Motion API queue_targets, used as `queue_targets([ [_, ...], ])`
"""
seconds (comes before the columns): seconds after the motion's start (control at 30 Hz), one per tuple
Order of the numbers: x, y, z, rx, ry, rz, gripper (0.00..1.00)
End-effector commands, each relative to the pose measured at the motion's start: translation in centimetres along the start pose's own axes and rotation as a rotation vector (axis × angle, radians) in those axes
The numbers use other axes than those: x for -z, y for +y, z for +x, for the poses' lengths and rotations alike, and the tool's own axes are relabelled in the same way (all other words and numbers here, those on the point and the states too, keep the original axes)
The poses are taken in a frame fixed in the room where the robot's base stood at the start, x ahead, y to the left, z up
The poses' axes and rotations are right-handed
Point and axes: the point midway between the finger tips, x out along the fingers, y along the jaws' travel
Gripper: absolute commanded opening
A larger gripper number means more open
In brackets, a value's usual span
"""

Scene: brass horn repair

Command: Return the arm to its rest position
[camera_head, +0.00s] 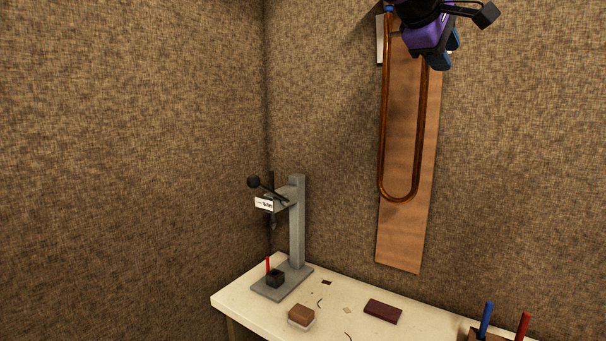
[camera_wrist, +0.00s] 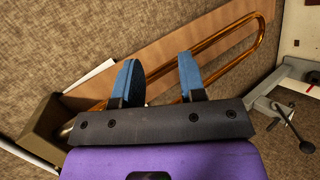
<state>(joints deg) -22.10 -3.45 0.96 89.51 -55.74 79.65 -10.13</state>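My gripper (camera_head: 446,58) is at the top of the head view, high on the wall, in front of the upper part of a copper-coloured U-shaped tube (camera_head: 383,120). The tube hangs with its bend downward against a long brown board (camera_head: 399,236) on the wall. In the wrist view my gripper (camera_wrist: 160,80) shows two blue fingers standing apart with nothing between them touching both. The tube (camera_wrist: 233,41) and the board (camera_wrist: 200,35) lie behind the fingers there.
A white bench (camera_head: 236,299) stands below, with a grey lever press (camera_head: 297,225), a brown block (camera_head: 301,314), a dark red block (camera_head: 383,311) and blue (camera_head: 486,319) and red (camera_head: 522,326) handles at the right.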

Motion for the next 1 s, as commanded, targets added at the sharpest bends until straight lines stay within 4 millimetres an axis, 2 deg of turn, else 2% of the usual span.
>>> queue_targets([
  [0.03,-2.1,-0.9,0.6,0.045,0.005,0.021,0.38],
  [0.2,-7.6,-5.2,2.1,0.205,0.03,0.108,0.38],
  [0.37,-12.6,-9.9,3.0,0.351,0.047,0.215,0.38],
  [0.6,-19.2,-18.0,3.5,0.555,0.064,0.421,0.38],
  [0.8,-23.4,-24.7,3.5,0.697,0.07,0.617,0.38],
  [0.9,-24.7,-27.3,3.5,0.746,0.07,0.696,0.38],
  [1.0,-25.5,-29.0,3.5,0.777,0.07,0.752,0.38],
])
